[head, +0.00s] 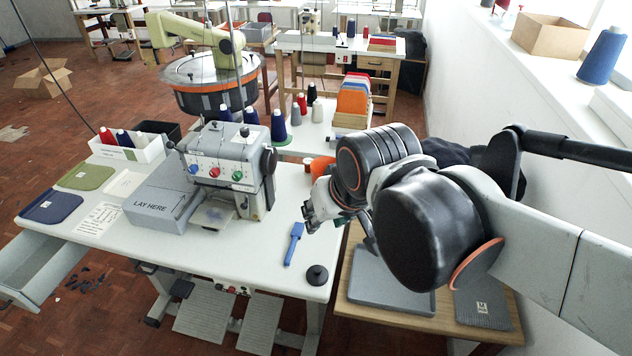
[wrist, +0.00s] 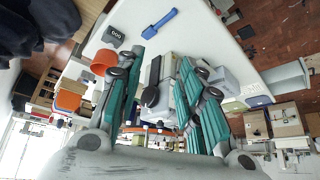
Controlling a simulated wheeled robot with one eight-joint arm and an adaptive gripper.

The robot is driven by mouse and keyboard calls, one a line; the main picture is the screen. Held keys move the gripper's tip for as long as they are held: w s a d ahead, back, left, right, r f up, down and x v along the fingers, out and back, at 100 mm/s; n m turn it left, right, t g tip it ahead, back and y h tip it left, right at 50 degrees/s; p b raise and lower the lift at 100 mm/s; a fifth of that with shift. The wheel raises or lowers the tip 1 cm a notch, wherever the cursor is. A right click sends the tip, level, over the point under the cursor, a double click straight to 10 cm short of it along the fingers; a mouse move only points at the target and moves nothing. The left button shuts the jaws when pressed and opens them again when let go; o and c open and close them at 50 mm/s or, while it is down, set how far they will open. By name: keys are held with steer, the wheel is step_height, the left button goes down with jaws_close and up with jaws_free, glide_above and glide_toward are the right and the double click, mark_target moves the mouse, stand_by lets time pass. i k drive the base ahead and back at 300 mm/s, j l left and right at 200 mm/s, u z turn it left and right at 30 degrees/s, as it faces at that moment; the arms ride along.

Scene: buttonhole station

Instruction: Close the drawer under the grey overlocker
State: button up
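The grey overlocker (head: 222,160) stands on the white table. The drawer (head: 42,262) sticks out open at the table's left end, below the tabletop; its grey inside shows. In the wrist view the drawer (wrist: 287,76) appears at the right, and the overlocker (wrist: 167,72) is partly hidden between my fingers. My gripper (head: 318,207) is at the right of the overlocker, over the table's right edge and far from the drawer. In the wrist view my gripper (wrist: 163,75) has its teal-padded fingers spread apart, with nothing held between them.
A grey "LAY HERE" box (head: 157,209) stands left of the overlocker. A blue tool (head: 293,244) and a black weight (head: 317,275) lie near the table's right front. Pedals (head: 205,309) are below. Dark scraps (head: 88,281) lie on the floor by the drawer. A wall (head: 470,100) is at right.

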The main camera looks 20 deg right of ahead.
mark_target(34, 263)
steer(key=u, duration=1.6)
steer(key=i+j+z, duration=0.45)
steer(key=i+j, duration=0.3)
steer(key=i+j+z, duration=0.25)
steer(key=j, duration=0.25)
steer(key=i+j+z, duration=0.25)
steer(key=i+j, duration=0.15)
steer(key=j, duration=0.15)
